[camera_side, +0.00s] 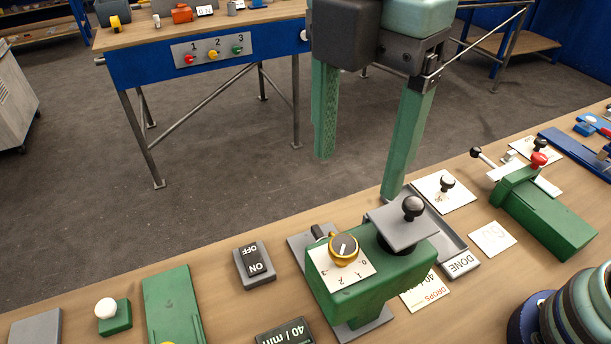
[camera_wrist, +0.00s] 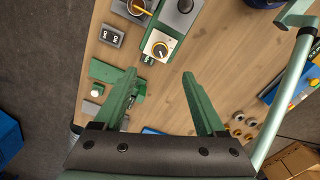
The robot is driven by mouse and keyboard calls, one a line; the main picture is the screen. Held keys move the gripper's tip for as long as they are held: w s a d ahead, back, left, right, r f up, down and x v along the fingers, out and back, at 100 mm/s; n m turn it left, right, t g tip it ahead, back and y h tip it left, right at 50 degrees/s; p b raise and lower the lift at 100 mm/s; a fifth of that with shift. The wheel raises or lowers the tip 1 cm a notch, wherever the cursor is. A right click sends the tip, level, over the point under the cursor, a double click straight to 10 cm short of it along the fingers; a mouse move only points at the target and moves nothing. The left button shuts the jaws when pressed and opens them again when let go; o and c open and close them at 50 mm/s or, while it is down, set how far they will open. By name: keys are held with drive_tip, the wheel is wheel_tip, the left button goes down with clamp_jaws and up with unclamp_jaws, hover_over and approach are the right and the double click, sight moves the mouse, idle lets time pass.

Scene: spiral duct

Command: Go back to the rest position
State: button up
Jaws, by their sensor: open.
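My gripper (camera_side: 358,135) hangs in the upper middle of the side view, its two long green fingers pointing down and well apart. Nothing is between them. In that view the fingers appear above and behind a green device (camera_side: 365,275) with a gold-rimmed dial and a grey top plate with a black knob. In the wrist view the open fingers of my gripper (camera_wrist: 158,85) spread over the wooden bench, and the dial (camera_wrist: 160,48) shows above the space between them. I cannot tell the exact height of the fingertips above the bench.
A striped round object (camera_side: 582,310) is at lower right. A blue table (camera_side: 205,65) stands behind, across open floor.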

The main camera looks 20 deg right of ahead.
drive_tip(key=w+d+f+m+t, duration=0.1)
drive_tip(key=w+d+m, duration=0.2)
drive_tip(key=d+m, duration=0.15)
drive_tip(key=w+d+f+m+t+y, duration=0.1)
drive_tip(key=w+d+m, duration=0.15)
drive_tip(key=d, duration=0.35)
drive_tip(key=w+d+f+m+t, duration=0.1)
drive_tip(key=w+d+m, duration=0.1)
drive_tip(key=d+m, duration=0.3)
drive_tip(key=d+f+m+t+h, duration=0.1)
drive_tip(key=d+f+m, duration=0.4)
drive_tip(key=d+m, duration=0.5)
drive_tip(key=d+t, duration=0.1)
drive_tip(key=d, duration=0.4)
drive_tip(key=shift+s+t, duration=0.25)
drive_tip(key=shift+t, duration=0.05)
